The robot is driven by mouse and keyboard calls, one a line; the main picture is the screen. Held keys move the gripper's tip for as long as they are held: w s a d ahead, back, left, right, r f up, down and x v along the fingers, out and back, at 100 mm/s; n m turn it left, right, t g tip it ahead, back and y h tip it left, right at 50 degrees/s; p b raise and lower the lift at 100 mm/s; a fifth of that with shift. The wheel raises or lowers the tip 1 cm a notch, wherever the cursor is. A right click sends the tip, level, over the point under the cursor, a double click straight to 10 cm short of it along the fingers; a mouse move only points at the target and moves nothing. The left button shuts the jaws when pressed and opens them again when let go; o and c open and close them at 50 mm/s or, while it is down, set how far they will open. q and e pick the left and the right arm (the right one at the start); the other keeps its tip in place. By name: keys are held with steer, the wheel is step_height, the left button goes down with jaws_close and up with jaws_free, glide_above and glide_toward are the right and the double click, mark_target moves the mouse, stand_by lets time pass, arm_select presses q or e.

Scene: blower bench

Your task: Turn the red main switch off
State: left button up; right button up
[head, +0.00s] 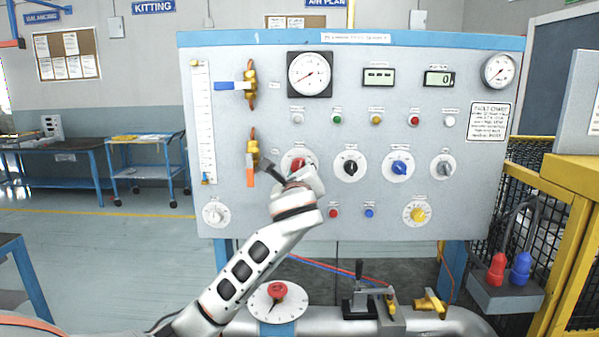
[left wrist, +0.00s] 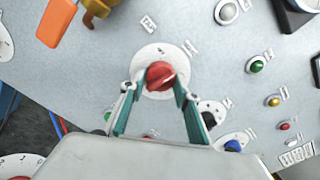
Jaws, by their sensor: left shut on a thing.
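The red main switch (head: 298,163) is a round red knob on a white dial, on the left half of the grey panel (head: 275,215). My left gripper (head: 294,174) is at it and hides the lower part of its dial in the head view. In the left wrist view the red knob (left wrist: 160,76) sits between the two fingers of the left gripper (left wrist: 158,84), which is shut on it. The knob's raised grip runs at a slant there. Its dial lettering is too small to read. My right gripper is not in view.
Black (head: 351,167), blue (head: 398,167) and grey (head: 443,168) knobs continue the row to the right. An orange-handled valve (head: 250,174) is close left of my gripper. A yellow frame (head: 570,240) borders the right.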

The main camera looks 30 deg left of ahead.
arm_select(q)
steer(key=n, duration=1.1)
steer(key=shift+r, duration=0.1)
stand_by(0.5)
steer(key=o, duration=1.1)
steer(key=v, duration=1.2)
